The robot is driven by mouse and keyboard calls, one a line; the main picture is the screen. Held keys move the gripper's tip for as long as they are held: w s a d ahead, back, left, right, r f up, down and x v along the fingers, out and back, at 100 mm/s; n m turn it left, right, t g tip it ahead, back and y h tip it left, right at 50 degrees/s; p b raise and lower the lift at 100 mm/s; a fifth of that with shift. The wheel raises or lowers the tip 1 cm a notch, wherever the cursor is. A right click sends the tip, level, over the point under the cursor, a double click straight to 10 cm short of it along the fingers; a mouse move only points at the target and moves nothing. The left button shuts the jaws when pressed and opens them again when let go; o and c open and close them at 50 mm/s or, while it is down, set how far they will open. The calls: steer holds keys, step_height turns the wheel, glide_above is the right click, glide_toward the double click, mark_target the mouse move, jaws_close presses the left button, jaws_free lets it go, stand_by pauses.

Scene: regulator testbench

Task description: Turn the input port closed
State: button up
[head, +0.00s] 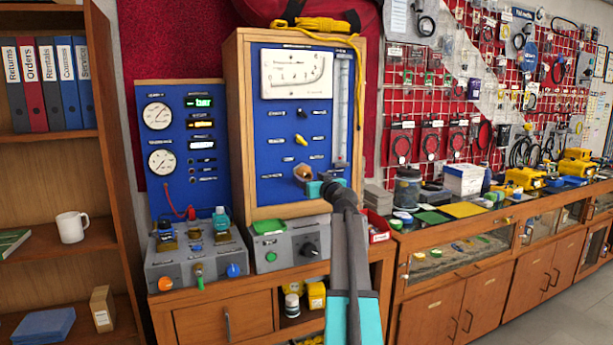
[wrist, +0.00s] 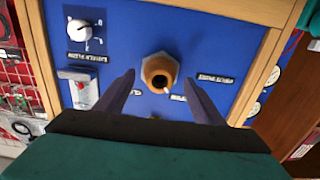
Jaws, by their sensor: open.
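A brass hex port fitting (head: 302,172) with a dark opening sits low on the blue panel (head: 270,110) of the tall wooden cabinet. In the wrist view the same fitting (wrist: 159,73) lies just beyond my fingertips, between them in the picture, with a small pale pin at its lower edge. My gripper (head: 314,188) is open and empty in front of the panel; its two dark fingers also show in the wrist view (wrist: 163,92). A yellow lever knob (head: 301,140) and a black knob (head: 301,112) sit above the fitting. The labels are too small to read.
A blue gauge panel (head: 180,150) stands at the left. A glass-topped counter (head: 450,255) with many items lies to the right. The wooden cabinet frame (wrist: 262,65) edges the panel.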

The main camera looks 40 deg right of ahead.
mark_target(308, 176)
steer(key=shift+x, duration=1.75)
steer(key=c, duration=1)
